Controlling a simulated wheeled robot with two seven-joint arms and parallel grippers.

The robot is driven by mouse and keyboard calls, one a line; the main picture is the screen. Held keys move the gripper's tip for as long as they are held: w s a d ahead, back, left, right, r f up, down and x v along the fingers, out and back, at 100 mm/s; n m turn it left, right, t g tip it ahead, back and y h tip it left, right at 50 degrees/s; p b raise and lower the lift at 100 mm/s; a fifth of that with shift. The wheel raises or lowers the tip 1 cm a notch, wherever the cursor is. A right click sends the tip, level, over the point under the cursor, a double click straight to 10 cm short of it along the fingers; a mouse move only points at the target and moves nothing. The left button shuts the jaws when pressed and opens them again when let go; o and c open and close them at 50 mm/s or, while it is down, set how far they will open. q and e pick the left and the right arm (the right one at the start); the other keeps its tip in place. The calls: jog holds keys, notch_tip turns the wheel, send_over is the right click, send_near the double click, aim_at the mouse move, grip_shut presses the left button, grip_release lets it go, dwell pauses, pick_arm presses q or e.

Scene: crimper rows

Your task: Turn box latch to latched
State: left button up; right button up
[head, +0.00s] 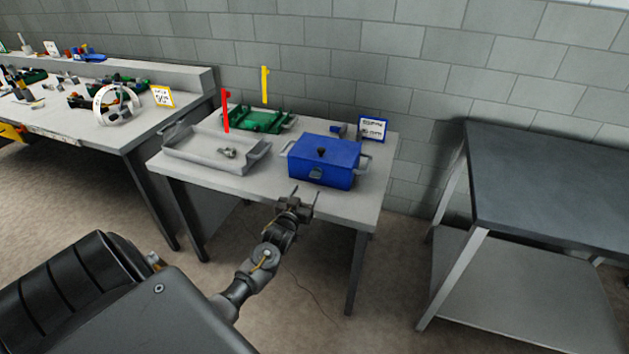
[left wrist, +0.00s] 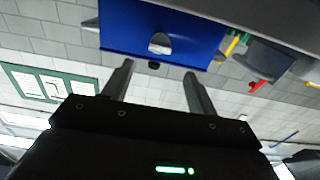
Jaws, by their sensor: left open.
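A blue box (head: 335,160) with a lid, a dark knob on top and side handles sits near the front right of the small grey table. Its latch (head: 316,173) is a small grey rounded piece on the front face. My left gripper (head: 304,194) is open and empty, in front of and a little below the box front, apart from it. In the left wrist view the blue box (left wrist: 195,25) appears beyond the open fingers (left wrist: 156,72), with the pale latch (left wrist: 159,43) roughly between them. I cannot tell the latch's setting. My right gripper is not in view.
The small table (head: 225,180) also holds a grey tray (head: 190,155) with a small metal part, a green tray (head: 262,120) and a blue-framed sign (head: 373,128). A red post and a yellow post stand near the trays. A bare dark table (head: 550,185) stands right; a cluttered bench (head: 120,130) left.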

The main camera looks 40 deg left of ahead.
aim_at(314, 177)
pick_arm(q)
jog(key=b+x, duration=0.1)
jog(key=x, duration=0.1)
jog(key=b+x, duration=0.2)
jog(key=x, duration=0.1)
jog(key=f+b+x, duration=0.1)
jog(key=b+x, duration=0.1)
jog(key=shift+w, duration=0.35)
jog(key=shift+w+a+r+b, duration=0.15)
jog(key=shift+w+b, duration=0.2)
jog(key=shift+w, duration=0.05)
jog(key=shift+w+a+r+b, duration=0.15)
jog(key=shift+w+b, duration=0.15)
jog(key=shift+w, duration=0.05)
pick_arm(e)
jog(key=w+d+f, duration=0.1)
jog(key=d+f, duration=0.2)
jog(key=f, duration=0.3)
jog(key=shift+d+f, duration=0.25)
